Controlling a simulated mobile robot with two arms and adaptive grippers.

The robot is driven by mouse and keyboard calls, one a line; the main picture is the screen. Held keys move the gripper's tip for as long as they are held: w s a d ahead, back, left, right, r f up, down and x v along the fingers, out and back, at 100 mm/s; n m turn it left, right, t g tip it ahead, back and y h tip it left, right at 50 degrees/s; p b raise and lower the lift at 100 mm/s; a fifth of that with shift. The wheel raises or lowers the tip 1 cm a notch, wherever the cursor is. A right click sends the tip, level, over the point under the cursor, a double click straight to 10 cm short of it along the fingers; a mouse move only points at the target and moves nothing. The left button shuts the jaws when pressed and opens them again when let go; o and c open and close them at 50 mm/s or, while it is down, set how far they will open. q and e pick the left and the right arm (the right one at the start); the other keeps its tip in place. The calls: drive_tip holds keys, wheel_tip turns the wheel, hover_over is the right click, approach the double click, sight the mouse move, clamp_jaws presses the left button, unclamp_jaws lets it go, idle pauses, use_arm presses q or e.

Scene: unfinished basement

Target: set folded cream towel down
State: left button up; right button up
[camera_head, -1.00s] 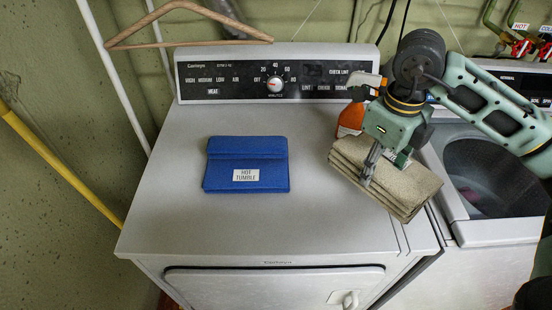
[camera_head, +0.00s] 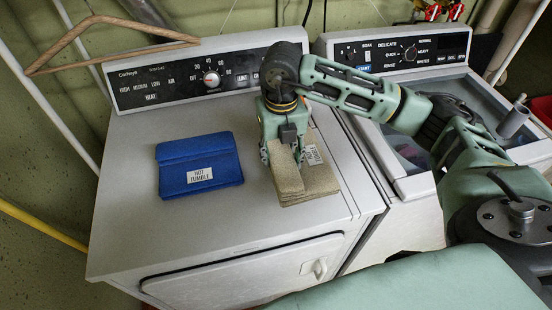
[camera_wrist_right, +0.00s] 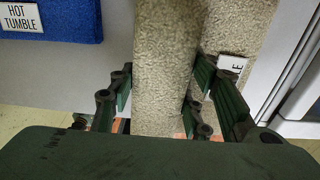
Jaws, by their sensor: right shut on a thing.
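My right gripper (camera_head: 283,154) is over the right part of the dryer top, pointing down. It is shut on the folded cream towel (camera_head: 286,178), which shows as a narrow, thick strip between the fingers. The towel also fills the middle of the right wrist view (camera_wrist_right: 165,70). Right beside it is another beige cloth-like piece (camera_head: 322,181) with a white label, partly hidden by the gripper and towel. I cannot tell whether it is separate from the towel, or whether the towel's lower edge touches the dryer. My left gripper is not in view.
A blue pouch (camera_head: 196,164) labelled HOT TUMBLE lies on the dryer top (camera_head: 130,220), left of the towel. The washer (camera_head: 412,184) stands to the right, under my right arm. A wooden hanger (camera_head: 100,22) hangs at the back left. The dryer's front left top is clear.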

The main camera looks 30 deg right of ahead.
drive_tip(key=shift+w+a+f, duration=0.15)
drive_tip(key=shift+a, duration=0.15)
wheel_tip(320, 180, down, 4)
drive_tip(key=shift+r+p, duration=0.1)
drive_tip(key=shift+p, duration=0.85)
drive_tip(key=shift+f, duration=0.3)
drive_tip(key=o, duration=1.3)
drive_tip(key=shift+r, duration=0.25)
wheel_tip(320, 180, up, 10)
drive_tip(key=b, duration=0.4)
drive_tip(key=shift+r, duration=0.95)
drive_tip(key=shift+f, duration=0.1)
